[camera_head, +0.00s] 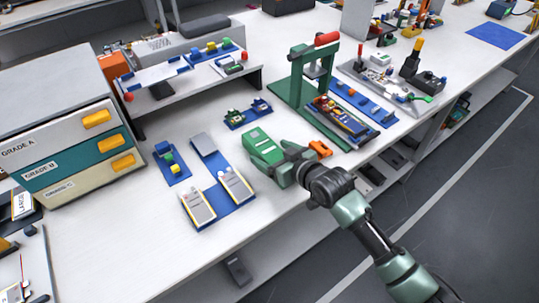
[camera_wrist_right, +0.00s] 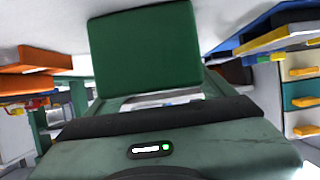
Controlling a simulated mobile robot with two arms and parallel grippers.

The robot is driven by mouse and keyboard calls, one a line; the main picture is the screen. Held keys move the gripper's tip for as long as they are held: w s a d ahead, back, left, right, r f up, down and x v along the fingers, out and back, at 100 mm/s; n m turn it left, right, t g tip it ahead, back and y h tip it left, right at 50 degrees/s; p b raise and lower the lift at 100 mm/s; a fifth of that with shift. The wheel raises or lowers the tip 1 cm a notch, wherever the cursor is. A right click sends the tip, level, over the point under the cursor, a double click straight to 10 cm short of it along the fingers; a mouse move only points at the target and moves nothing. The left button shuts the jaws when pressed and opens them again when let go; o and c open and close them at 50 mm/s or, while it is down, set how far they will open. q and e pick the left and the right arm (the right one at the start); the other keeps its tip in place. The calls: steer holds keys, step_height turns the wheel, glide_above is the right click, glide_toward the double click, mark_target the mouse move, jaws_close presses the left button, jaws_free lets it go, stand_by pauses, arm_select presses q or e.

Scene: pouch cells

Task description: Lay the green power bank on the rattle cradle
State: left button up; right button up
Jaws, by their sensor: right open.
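The green power bank (camera_head: 257,139), a flat green block with a white label, is by the white bench's front middle. My right gripper (camera_head: 272,158) is open right at its near end; the gripper's green body covers part of it. In the right wrist view a plain green slab (camera_wrist_right: 146,48), apparently the power bank, fills the space just beyond the gripper. I cannot tell whether the fingers touch it. No part is clearly recognisable as the rattle cradle; a small blue holder (camera_head: 247,114) lies just behind the power bank. My left gripper is not in view.
A blue tray (camera_head: 212,182) with grey pouch cells lies left of the gripper. A green press frame (camera_head: 297,88) with a red handle stands behind right. An orange piece (camera_head: 320,149) is close right of the gripper. Graded drawers (camera_head: 72,155) stand left. The front bench strip is clear.

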steer(key=c, duration=1.5)
jaws_close()
steer(key=shift+r, duration=0.15)
